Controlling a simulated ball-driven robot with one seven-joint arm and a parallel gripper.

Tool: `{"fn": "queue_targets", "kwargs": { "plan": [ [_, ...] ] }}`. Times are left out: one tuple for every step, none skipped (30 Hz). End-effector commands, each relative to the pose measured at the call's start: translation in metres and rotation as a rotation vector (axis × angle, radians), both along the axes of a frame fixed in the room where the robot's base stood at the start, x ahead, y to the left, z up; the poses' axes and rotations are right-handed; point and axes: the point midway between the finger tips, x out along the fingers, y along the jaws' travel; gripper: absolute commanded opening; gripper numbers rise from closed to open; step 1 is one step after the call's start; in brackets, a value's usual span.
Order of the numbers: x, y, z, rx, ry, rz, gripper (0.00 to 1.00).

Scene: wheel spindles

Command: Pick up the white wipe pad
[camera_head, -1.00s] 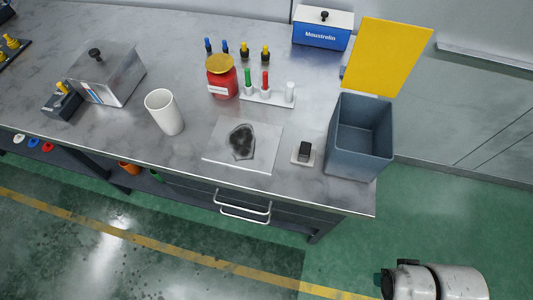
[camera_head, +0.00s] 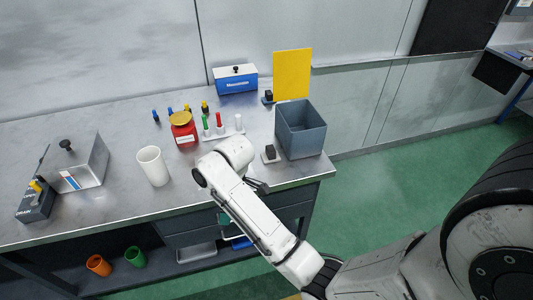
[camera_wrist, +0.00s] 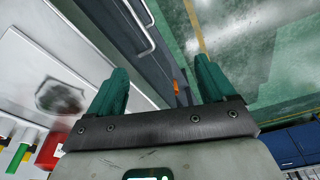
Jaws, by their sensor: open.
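The white wipe pad (camera_head: 270,158), a small flat white square with a black block-shaped grip on top, lies on the workbench just left of the grey bin. My gripper (camera_head: 259,187) is near the bench's front edge, a little nearer the camera than the pad, and mostly hidden by my white arm. In the wrist view my gripper (camera_wrist: 162,78) is open, its two green fingers apart with nothing between them. The pad cannot be made out there. A white plate (camera_wrist: 45,75) with a dark smudge (camera_wrist: 60,97) shows at the left; my arm hides it in the head view.
The grey bin (camera_head: 301,130), with a yellow panel (camera_head: 292,74) behind it, stands right of the pad. A red jar (camera_head: 183,130), a rack of coloured markers (camera_head: 220,129) and a white cup (camera_head: 153,166) stand left and behind. Drawers are below the bench edge.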

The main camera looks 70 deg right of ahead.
Motion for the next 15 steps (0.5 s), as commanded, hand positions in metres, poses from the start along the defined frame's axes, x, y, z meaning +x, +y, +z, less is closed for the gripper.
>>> {"fn": "queue_targets", "kwargs": {
  "plan": [
    [0.011,-0.03,0.015,-0.017,-0.001,0.026,0.83],
    [0.015,-0.045,0.021,-0.027,0.005,0.051,0.83],
    [0.019,-0.067,0.03,-0.038,0.013,0.082,0.83],
    [0.02,-0.085,0.037,-0.047,0.02,0.106,0.83],
    [0.021,-0.103,0.045,-0.058,0.031,0.131,0.83],
    [0.019,-0.126,0.054,-0.068,0.045,0.161,0.83],
    [0.017,-0.143,0.061,-0.075,0.057,0.182,0.83],
    [0.013,-0.159,0.067,-0.081,0.071,0.2,0.83],
    [0.008,-0.179,0.075,-0.088,0.086,0.224,0.83],
    [0.004,-0.192,0.081,-0.091,0.098,0.239,0.83],
    [-0.001,-0.204,0.085,-0.094,0.11,0.252,0.83],
    [-0.007,-0.217,0.091,-0.096,0.123,0.268,0.83],
    [-0.011,-0.226,0.095,-0.096,0.131,0.277,0.83],
    [-0.014,-0.232,0.098,-0.098,0.137,0.286,0.83],
    [-0.018,-0.24,0.101,-0.098,0.146,0.294,0.83]
  ]
}}
